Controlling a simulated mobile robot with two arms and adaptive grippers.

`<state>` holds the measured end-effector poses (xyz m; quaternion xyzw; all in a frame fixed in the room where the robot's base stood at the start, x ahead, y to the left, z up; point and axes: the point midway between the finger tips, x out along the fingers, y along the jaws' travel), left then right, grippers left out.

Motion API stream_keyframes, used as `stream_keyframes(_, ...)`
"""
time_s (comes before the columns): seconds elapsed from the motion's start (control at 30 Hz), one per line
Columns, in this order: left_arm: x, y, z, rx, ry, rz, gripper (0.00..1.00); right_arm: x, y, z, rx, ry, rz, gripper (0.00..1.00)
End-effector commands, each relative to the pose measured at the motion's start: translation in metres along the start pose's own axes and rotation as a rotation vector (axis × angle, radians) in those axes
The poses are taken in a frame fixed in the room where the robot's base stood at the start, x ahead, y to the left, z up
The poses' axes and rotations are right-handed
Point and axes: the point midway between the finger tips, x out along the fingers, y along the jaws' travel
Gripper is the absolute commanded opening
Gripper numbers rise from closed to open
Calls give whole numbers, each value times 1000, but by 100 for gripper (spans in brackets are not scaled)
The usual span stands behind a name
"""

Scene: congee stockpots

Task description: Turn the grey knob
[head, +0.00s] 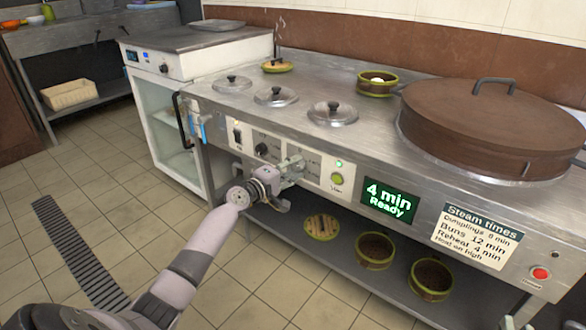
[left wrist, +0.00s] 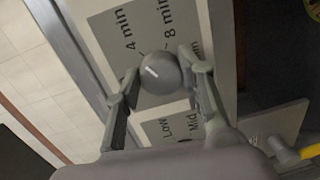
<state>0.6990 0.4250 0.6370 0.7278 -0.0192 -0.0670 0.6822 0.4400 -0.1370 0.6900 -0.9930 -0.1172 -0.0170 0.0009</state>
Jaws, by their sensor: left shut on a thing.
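The grey knob (left wrist: 160,74) is round with a short white mark and sits on the control panel between the labels "4 min" and "8 min" in the left wrist view. My left gripper (left wrist: 158,78) has one finger on each side of it and is shut on it. In the head view my left gripper (head: 291,170) is at the panel front and mostly hides the grey knob. Pale parts that look like my right gripper (head: 516,311) show at the bottom right edge, too cut off to read.
A black knob (head: 262,150) is left of my gripper, and a lit green button (head: 337,179) is to its right. A screen (head: 389,201) reads "4 min Ready". A red button (head: 541,273) is far right. A shelf (head: 345,264) with several round baskets lies below.

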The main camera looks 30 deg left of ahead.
Motion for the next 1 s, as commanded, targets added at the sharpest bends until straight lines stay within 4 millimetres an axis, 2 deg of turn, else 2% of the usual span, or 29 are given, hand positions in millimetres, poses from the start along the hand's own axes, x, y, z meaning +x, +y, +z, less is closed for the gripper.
stream_keyframes(0.33, 0, 0, 0, 1, 1, -1, 57, 0, 0, 0, 0, 1, 0, 19)
stream_keyframes(0.67, -2, 0, 0, 2, 1, -1, 57, -1, 0, 1, -2, -2, -1, 19)
stream_keyframes(0.83, -20, -2, 0, 4, 0, -2, 57, 0, 0, 0, -1, 0, -1, 19)
stream_keyframes(1.0, -53, -2, 0, 6, 0, -3, 57, 0, 0, 0, -1, 1, -1, 19)
